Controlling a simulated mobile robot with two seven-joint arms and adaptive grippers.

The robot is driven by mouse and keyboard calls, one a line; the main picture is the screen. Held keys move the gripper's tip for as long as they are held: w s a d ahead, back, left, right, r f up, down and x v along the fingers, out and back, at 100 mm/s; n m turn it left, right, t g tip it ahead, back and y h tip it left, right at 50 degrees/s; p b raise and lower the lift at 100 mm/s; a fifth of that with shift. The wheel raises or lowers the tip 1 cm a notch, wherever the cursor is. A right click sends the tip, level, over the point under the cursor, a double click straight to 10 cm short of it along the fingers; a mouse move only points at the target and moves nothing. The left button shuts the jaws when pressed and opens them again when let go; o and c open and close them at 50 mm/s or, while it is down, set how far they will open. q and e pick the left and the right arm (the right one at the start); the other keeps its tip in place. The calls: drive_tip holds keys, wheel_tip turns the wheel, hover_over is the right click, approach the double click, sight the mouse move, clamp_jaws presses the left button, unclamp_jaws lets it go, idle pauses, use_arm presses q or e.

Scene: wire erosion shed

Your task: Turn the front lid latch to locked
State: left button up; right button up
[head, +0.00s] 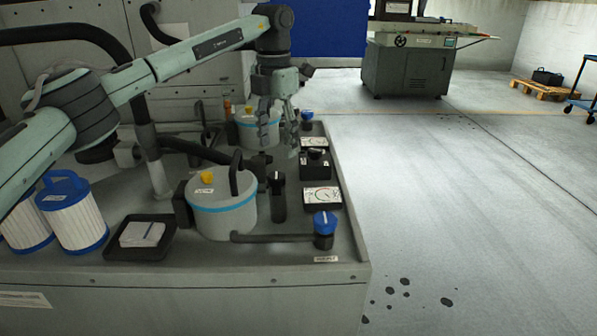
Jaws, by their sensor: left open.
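My left gripper (279,145) is open, fingers pointing down, above the bench behind this post. It is apart from the post and partly covers the rear canister (245,133). My right gripper is not in view.
Blue-knobbed valves stand at front right (324,225) and back (307,117). Dial gauges (322,197) and a black switch box (315,163) line the bench's right edge. A black tray (122,246) and blue-and-white filters (75,215) are at left.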

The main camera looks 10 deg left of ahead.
sight(277, 175)
use_arm(q)
wheel_tip(277, 175, down, 8)
drive_tip(key=shift+a+r, duration=0.15)
drive_tip(key=shift+r, duration=0.05)
drive_tip(key=c, duration=1.1)
